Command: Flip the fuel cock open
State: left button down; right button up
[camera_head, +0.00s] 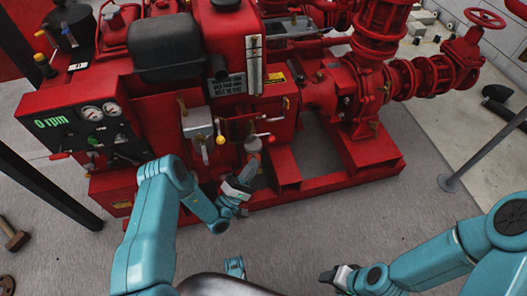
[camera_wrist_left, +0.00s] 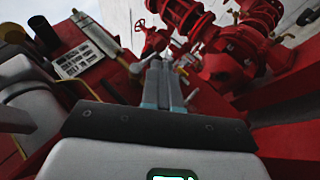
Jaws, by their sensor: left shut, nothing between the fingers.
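The red pumpset (camera_head: 285,190) fills the upper part of the head view. I cannot tell for certain which of these is the fuel cock. My left gripper (camera_head: 251,176) is just below the bowl, in front of the red base. In the left wrist view its fingers (camera_wrist_left: 163,82) are together and hold nothing. My right gripper (camera_head: 330,277) is low in the head view, away from the pumpset; its jaws are unclear.
A control panel (camera_head: 85,125) with gauges and a green "0 rpm" display is at the left. A black tank (camera_head: 166,48) is above the fittings. Red pipes and a handwheel (camera_head: 485,18) are at the right. A hammer (camera_head: 12,235) lies on the floor.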

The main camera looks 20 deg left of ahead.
pick_arm(q)
jog(key=b+x, duration=0.1)
jog(key=x, duration=0.5)
pick_arm(e)
jog(key=shift+w+d+f, duration=0.1)
jog(key=shift+d+f, duration=0.05)
jog(key=shift+f, duration=0.4)
pick_arm(q)
jog(key=shift+w+r, duration=0.1)
pick_arm(e)
jog(key=shift+d, duration=0.1)
pick_arm(q)
jog(key=shift+d, duration=0.15)
pick_arm(e)
jog(key=shift+d, duration=0.3)
